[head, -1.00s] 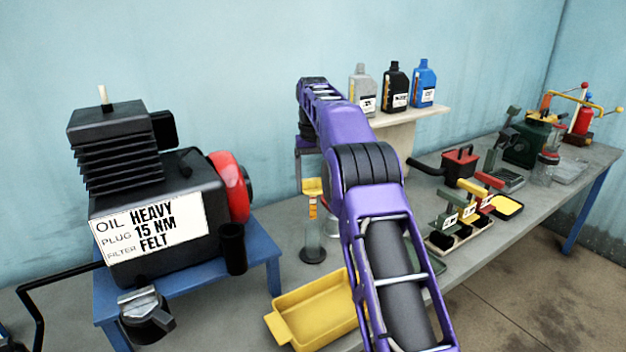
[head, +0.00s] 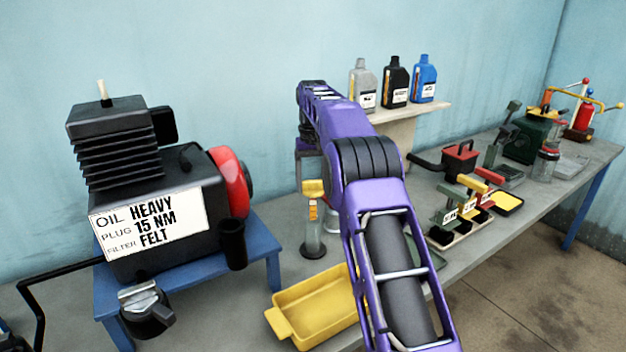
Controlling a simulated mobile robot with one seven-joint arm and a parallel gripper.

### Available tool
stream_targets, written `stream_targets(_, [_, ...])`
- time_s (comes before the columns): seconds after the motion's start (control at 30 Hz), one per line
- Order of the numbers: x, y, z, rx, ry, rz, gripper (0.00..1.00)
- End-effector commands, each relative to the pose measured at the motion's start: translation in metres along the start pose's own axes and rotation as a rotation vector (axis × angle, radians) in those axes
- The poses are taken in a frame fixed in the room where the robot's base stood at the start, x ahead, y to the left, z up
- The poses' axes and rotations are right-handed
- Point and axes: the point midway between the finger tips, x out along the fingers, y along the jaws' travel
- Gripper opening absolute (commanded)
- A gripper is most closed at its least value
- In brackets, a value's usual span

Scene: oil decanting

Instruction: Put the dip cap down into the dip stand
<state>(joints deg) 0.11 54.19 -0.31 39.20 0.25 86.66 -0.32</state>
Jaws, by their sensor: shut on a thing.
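The yellow dip cap (head: 313,188) is in the head view, left of my purple arm, with an orange-marked strip hanging below it. The dip stand (head: 313,240) is a clear upright tube on a round black base on the bench. The cap is above the tube and the strip reaches down toward or into its mouth; I cannot tell how deep. My gripper (head: 311,178) is shut on the dip cap from above, partly hidden behind my arm.
A yellow tray (head: 318,302) lies in front of the stand. A black engine (head: 150,205) stands on a blue table (head: 262,262) to the left.

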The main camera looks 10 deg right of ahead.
Motion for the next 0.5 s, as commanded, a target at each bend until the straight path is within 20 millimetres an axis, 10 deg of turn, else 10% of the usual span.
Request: stream_targets(0.5, [0.049,0.0,0.0,0.0,0.001,0.0,0.0])
